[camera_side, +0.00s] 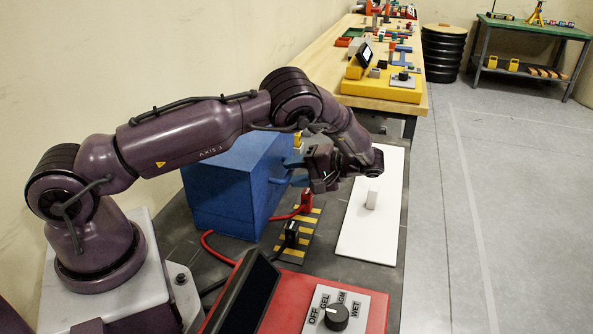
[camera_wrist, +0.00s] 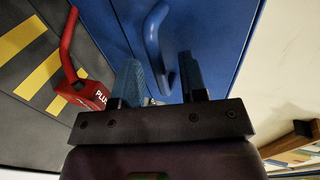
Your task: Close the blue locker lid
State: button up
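The blue locker (camera_side: 232,185) stands left of centre in the side view, partly behind my arm. Its blue bar handle (camera_side: 279,181) sticks out toward my gripper (camera_side: 297,164). In the wrist view a blue panel (camera_wrist: 215,35) fills the upper middle, with the curved blue handle (camera_wrist: 152,40) on it. My gripper (camera_wrist: 161,80) is open there, its two fingers apart. The handle's lower end shows in the gap between them, with no clear contact. I cannot tell how far the lid stands open.
A red plug (camera_side: 306,201) and a black plug (camera_side: 291,233) stand on a yellow-and-black striped strip. A red panel (camera_side: 285,303) with a dial is in front. Floor at right is clear.

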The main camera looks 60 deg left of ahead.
jog(key=v, duration=0.7)
jog(key=shift+w+d, duration=0.15)
dwell(0.3)
jog(key=s+d+r+m+t+h, duration=0.3)
jog(key=s+r+t, duration=0.2)
jog(key=s+r, duration=0.2)
jog(key=s+d+r+m+t+h, duration=0.2)
jog(key=s+r+t, duration=0.3)
jog(key=s+r, duration=0.3)
jog(key=s+d+r+m+t+h, duration=0.3)
jog(key=s+r+m+t+h, duration=0.1)
jog(key=s+r, duration=0.4)
jog(key=shift+s+d+t+h, duration=0.35)
jog(key=shift+s+t+h, duration=0.15)
jog(key=shift+s+t, duration=0.4)
